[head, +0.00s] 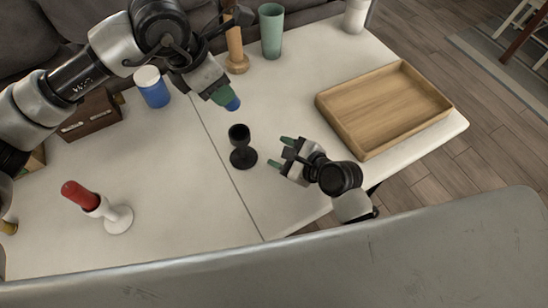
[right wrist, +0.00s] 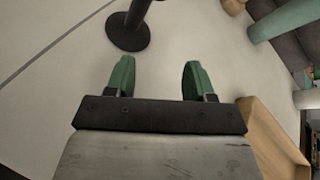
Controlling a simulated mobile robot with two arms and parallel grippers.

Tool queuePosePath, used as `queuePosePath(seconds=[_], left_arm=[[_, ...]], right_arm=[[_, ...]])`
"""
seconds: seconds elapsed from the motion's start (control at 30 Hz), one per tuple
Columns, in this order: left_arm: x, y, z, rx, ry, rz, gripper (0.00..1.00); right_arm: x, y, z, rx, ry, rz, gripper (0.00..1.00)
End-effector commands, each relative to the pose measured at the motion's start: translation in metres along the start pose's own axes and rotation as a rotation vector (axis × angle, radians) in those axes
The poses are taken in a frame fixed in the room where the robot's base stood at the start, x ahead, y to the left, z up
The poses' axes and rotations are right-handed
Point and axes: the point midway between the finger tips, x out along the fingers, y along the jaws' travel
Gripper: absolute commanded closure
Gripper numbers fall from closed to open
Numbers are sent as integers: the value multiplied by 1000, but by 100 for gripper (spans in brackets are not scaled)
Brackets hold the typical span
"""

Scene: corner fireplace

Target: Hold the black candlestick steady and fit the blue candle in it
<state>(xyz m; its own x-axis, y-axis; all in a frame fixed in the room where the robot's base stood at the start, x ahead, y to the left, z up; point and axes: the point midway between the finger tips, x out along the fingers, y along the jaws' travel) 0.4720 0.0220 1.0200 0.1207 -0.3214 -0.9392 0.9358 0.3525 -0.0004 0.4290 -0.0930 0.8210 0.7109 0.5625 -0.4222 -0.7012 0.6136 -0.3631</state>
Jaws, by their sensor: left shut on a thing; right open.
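The black candlestick (head: 240,146) stands upright on the white table, its cup empty. Its base (right wrist: 128,32) shows at the top of the right wrist view; its upper part is cut off there. My left gripper (head: 222,93) is shut on the blue candle (head: 233,104), above and behind the candlestick. Only the candle's blue end shows below the green fingers; the rest is hidden. My right gripper (head: 278,154) is open and empty, low over the table just right of the candlestick. Its two green fingers (right wrist: 158,78) point toward the base and are apart from it.
A red candle (head: 80,194) sits tilted in a white holder (head: 117,217) at the left. A wooden tray (head: 362,143) lies at the right. A blue jar (head: 153,92), a wooden piece (head: 236,50) and a green cup (head: 271,35) stand at the back.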

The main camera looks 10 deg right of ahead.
Motion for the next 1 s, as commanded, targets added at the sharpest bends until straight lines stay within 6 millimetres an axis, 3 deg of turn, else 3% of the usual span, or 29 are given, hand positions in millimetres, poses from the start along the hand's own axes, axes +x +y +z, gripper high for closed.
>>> queuePosePath(seconds=[0.2, 0.43, 0.8, 1.0], left_arm=[[0, 0, 0, 0, 0, 0, 90], [0, 0, 0, 0, 0, 0, 90], [0, 0, 0, 0, 0, 0, 90], [0, 0, 0, 0, 0, 0, 90]], right_arm=[[-1, 21, 14, 302, -54, 78, 47], [11, 26, 18, 372, -65, 98, 47], [78, 31, 24, 367, -63, 96, 47], [106, 34, 26, 367, -64, 95, 47]])
